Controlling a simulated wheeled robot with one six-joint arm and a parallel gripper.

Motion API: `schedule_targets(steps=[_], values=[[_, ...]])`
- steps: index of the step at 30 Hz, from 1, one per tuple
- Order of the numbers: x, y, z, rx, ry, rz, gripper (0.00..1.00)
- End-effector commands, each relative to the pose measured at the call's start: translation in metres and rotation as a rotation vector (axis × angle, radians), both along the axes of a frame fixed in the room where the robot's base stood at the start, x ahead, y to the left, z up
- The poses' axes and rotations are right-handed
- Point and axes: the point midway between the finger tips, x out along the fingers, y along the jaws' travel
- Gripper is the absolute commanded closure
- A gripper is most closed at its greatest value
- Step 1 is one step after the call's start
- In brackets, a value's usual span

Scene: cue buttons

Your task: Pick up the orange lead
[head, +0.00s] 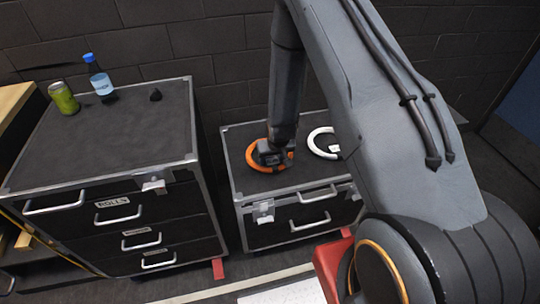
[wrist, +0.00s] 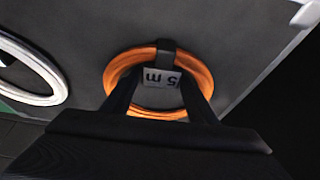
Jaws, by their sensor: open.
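The orange lead (head: 249,156) is coiled in a ring and lies flat on top of the smaller black case (head: 238,184). In the wrist view the orange lead (wrist: 203,72) has a black strap and a pale tag reading "5 m", upside down. My gripper (head: 271,156) is down at the lead and hides part of it in the head view. In the wrist view my gripper (wrist: 159,90) is open, with its two dark fingers apart over the ring, one either side of the tag. Whether the fingertips touch the lead is unclear.
A white coiled lead (head: 312,144) lies right of the orange one, partly hidden by my arm. A taller drawer case (head: 120,150) on the left carries a green can (head: 64,98), a blue-capped bottle (head: 98,78) and a small black object (head: 155,95). A brick wall stands behind.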

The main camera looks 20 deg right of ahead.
Motion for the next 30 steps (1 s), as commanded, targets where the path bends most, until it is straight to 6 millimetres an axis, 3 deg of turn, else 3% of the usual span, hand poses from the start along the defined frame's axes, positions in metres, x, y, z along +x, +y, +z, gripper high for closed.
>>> schedule_targets(steps=[7, 16, 30], values=[[0.0, 0.0, -0.001, 0.0, 0.0, 0.0, 0.47], [0.0, 0.0, -0.001, 0.0, 0.0, 0.0, 0.97], [0.003, 0.0, 0.01, 0.0, -0.005, 0.0, 0.97]])
